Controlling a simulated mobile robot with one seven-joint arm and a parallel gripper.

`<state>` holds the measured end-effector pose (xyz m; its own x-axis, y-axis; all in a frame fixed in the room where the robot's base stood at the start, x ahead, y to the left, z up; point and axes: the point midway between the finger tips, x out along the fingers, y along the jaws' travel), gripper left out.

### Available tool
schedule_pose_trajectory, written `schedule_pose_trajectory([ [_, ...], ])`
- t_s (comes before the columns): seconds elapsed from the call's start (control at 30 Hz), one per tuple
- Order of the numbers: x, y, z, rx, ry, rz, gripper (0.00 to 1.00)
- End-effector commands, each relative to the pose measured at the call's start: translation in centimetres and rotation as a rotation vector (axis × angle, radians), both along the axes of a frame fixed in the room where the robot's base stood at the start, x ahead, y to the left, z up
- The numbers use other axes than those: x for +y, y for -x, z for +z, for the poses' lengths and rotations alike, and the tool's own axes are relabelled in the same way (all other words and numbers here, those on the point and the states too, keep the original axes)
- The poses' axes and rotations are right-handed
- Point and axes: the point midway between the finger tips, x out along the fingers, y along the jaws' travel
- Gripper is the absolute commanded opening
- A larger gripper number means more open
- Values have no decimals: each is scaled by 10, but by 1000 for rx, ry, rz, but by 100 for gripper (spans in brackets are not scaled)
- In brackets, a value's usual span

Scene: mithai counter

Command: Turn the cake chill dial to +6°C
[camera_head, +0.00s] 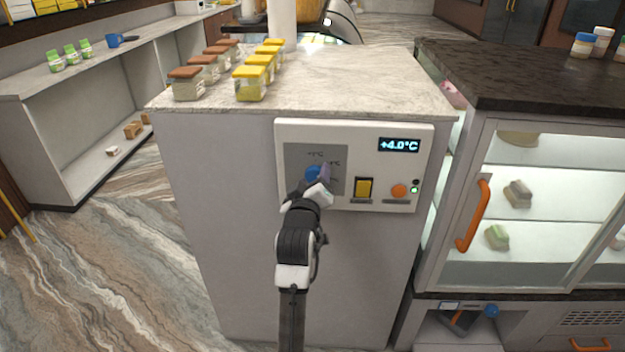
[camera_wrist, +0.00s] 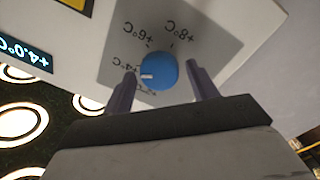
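The blue cake chill dial (camera_head: 313,174) sits on the grey plate of a white control panel (camera_head: 355,200). In the wrist view the dial (camera_wrist: 160,70) shows a white pointer mark on its left side, towards the +4°C label. The +6°C and +8°C labels are printed around it. The display (camera_head: 399,145) reads +4.0°C. My gripper (camera_head: 321,180) is at the dial and partly covers it in the head view. In the wrist view my gripper (camera_wrist: 161,69) has one finger on each side of the dial, with narrow gaps visible, so it is open around it.
Jars with yellow lids (camera_head: 251,84) and brown lids (camera_head: 187,84) stand on the counter above. A glass display case (camera_head: 540,200) stands to the right.

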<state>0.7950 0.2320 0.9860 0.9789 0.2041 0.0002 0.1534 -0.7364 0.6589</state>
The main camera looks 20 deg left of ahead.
Motion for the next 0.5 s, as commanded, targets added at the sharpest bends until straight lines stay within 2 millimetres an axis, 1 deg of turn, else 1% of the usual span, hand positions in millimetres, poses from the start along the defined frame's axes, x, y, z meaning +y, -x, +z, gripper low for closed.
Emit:
schedule_pose_trajectory([
  [0.03, 0, 0, 0, 0, 0, 0, 51],
  [0.27, 0, 0, 0, 0, 0, 0, 21],
  [0.3, 0, 0, 0, 0, 0, 0, 20],
  [0.5, -1, 0, 0, 4, -17, -1, 20],
])
